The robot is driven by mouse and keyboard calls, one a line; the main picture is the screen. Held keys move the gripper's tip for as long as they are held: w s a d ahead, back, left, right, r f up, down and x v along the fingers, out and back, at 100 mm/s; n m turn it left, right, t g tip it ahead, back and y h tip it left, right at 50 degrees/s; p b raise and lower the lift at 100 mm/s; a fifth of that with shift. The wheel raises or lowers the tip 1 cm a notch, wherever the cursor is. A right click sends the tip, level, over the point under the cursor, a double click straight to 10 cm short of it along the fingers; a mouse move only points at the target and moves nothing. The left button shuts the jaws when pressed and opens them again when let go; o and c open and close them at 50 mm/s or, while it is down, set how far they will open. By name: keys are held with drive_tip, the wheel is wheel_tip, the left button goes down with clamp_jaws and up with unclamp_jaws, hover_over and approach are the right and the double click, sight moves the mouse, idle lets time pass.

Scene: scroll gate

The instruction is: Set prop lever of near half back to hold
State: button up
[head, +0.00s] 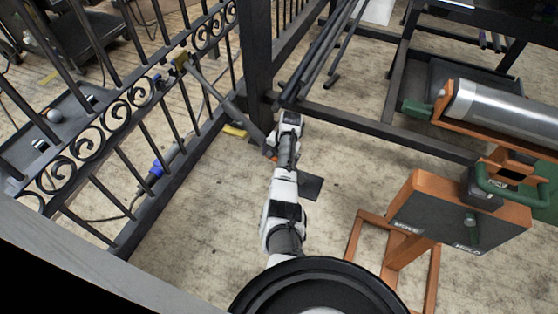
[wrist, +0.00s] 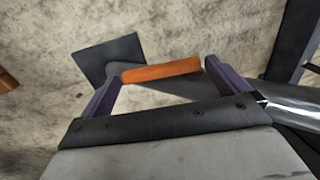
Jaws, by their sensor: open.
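My gripper (head: 272,154) is low beside the black gate post, at the lower end of a grey slanting bar (head: 222,98). In the wrist view my gripper (wrist: 161,88) is open. An orange bar-shaped grip (wrist: 161,70) spans the gap between its purple fingers; I cannot tell whether they touch it. A bit of orange also shows at my gripper in the head view. The scroll gate (head: 88,152) stands at left, with a brass-coloured bracket (head: 180,62) at the bar's upper end. A box (head: 440,222) marked MOVE and HOLD carries a small green lever (head: 473,232) hanging downward.
A dark square plate (head: 311,187) lies on the floor right of my arm, also seen in the wrist view (wrist: 108,58). The black post (head: 257,65) and a rack of bars (head: 325,45) stand close. A metal cylinder (head: 498,105) lies in an orange frame at right.

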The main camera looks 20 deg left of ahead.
drive_tip(key=shift+a+f, duration=0.1)
drive_tip(key=shift+f, duration=0.25)
drive_tip(key=c, duration=1.1)
drive_tip(key=shift+f+y+p, duration=0.3)
drive_tip(key=shift+y, duration=0.4)
